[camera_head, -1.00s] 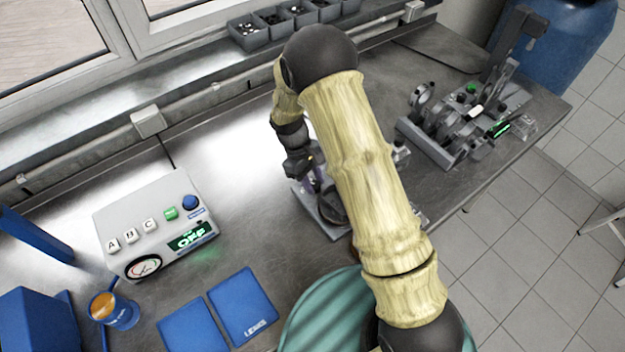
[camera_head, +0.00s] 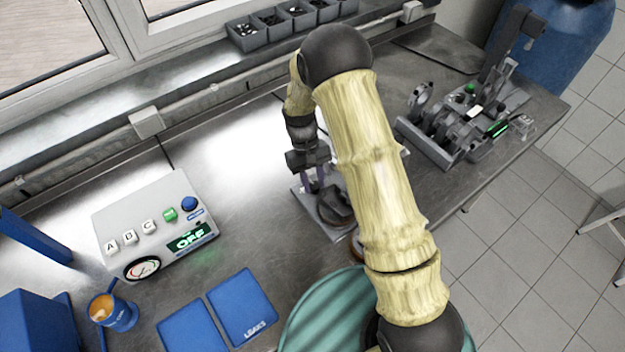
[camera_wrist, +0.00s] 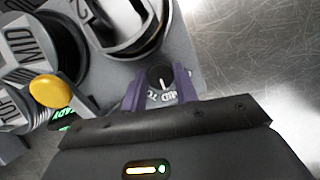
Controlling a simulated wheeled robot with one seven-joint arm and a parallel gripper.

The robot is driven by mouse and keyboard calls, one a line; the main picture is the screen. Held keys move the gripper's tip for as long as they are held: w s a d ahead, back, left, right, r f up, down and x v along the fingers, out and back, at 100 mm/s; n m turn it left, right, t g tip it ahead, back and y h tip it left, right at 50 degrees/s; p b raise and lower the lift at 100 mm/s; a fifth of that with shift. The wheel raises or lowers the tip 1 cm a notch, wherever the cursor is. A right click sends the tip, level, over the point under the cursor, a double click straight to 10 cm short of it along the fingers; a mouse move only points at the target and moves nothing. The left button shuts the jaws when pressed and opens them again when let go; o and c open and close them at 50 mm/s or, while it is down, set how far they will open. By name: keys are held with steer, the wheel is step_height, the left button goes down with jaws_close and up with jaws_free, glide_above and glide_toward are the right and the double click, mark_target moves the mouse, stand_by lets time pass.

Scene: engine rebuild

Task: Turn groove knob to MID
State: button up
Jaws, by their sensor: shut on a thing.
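The groove knob (camera_wrist: 160,77) is small and black with a white pointer line. In the wrist view it sits between the two purple fingers of my gripper (camera_wrist: 161,88), which is shut on it. The pointer line faces the near side, towards white lettering that reads MID and part of another word. Exactly which mark it meets I cannot tell. The knob is on a grey fixture (camera_wrist: 198,77), also in the head view (camera_head: 338,233), partly behind my arm. My gripper (camera_head: 314,188) is low at the fixture there; the knob itself is hidden.
Beside the knob are a yellow button (camera_wrist: 50,90), large lettered dials (camera_wrist: 22,42) and a green READY display. In the head view, a control box (camera_head: 150,222) showing OFF stands left, with blue cards (camera_head: 243,305) in front. Another metal assembly (camera_head: 455,130) stands right.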

steer(key=o, duration=1)
steer(key=b+v, duration=0.3)
steer(key=v, duration=1.4)
steer(key=shift+r, duration=0.25)
steer(key=s+d+m+t, duration=0.1)
steer(key=s+d+t, duration=0.1)
steer(key=s+d, duration=0.3)
steer(key=s+d+m+t+y, duration=0.1)
steer(key=s+d+m+t, duration=0.1)
steer(key=s+d, duration=0.3)
steer(key=s+d+f+m+t, duration=0.1)
steer(key=s+d+t, duration=0.1)
steer(key=s+d, duration=0.4)
steer(key=shift+s+m+t+y, duration=0.4)
steer(key=shift+s, duration=1)
